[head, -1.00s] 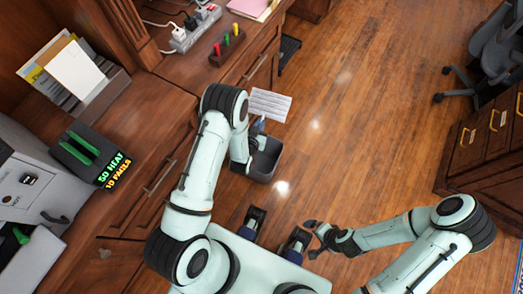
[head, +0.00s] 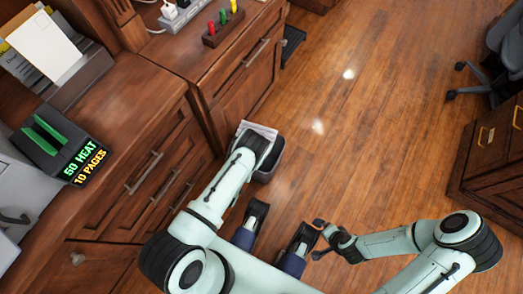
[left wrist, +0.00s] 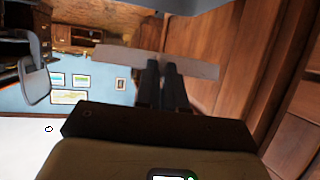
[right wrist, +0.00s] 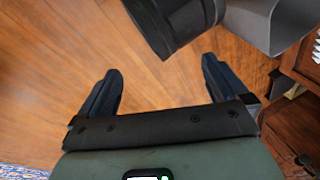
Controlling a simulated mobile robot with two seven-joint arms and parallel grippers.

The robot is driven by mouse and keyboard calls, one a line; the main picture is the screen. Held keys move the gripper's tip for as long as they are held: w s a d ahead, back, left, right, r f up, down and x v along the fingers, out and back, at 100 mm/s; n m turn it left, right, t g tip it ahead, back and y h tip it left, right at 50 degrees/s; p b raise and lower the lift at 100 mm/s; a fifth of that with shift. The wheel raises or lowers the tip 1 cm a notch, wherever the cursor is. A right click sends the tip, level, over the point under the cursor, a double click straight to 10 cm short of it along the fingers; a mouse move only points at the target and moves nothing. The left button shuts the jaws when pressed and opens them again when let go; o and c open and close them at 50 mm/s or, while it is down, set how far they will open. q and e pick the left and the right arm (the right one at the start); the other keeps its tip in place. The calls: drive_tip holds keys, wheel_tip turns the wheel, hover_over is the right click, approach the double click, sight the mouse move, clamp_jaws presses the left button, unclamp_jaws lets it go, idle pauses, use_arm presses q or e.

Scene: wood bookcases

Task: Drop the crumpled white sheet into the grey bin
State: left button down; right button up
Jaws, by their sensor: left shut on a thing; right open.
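The white sheet (head: 262,129) shows as a pale strip at the end of my left arm in the head view; it looks flat rather than crumpled. In the left wrist view my left gripper (left wrist: 163,72) is shut on the sheet (left wrist: 118,56). My left arm hides that gripper in the head view. The grey bin (head: 271,163) stands on the floor below the sheet, partly hidden by my left arm. My right gripper (head: 321,238) is open and empty above the floor, right of the bin; its spread fingers show in the right wrist view (right wrist: 161,78).
Wood cabinets (head: 150,165) run along the left, close to the bin. A dark device with lit text (head: 60,150) and a paper holder (head: 75,85) stand on top. The wood floor (head: 370,130) right of the bin is clear up to another drawer cabinet (head: 490,160).

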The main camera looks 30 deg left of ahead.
use_arm(q)
wheel_tip(320, 180, down, 4)
drive_tip(key=b, duration=0.3)
drive_tip(key=shift+f, duration=0.1)
use_arm(e)
drive_tip(key=shift+h, duration=0.3)
drive_tip(key=f, duration=0.1)
drive_tip(key=d+f, duration=0.1)
drive_tip(key=f, duration=0.1)
drive_tip(key=w+d+f, duration=0.1)
drive_tip(key=shift+w+d+f, duration=0.1)
drive_tip(key=shift+d+f, duration=0.05)
drive_tip(key=shift+f, duration=0.25)
use_arm(q)
drive_tip(key=c, duration=1.1)
unclamp_jaws()
drive_tip(key=shift+c, duration=0.2)
drive_tip(key=p+v, duration=0.5)
drive_tip(key=v, duration=0.8)
drive_tip(key=shift+s+p, duration=0.2)
drive_tip(key=shift+p, duration=0.15)
use_arm(e)
drive_tip(key=s+a+r+g+y, duration=0.1)
drive_tip(key=s+a+r, duration=0.3)
drive_tip(key=r, duration=0.3)
drive_tip(key=shift+s+r, duration=0.2)
drive_tip(key=shift+s, duration=0.15)
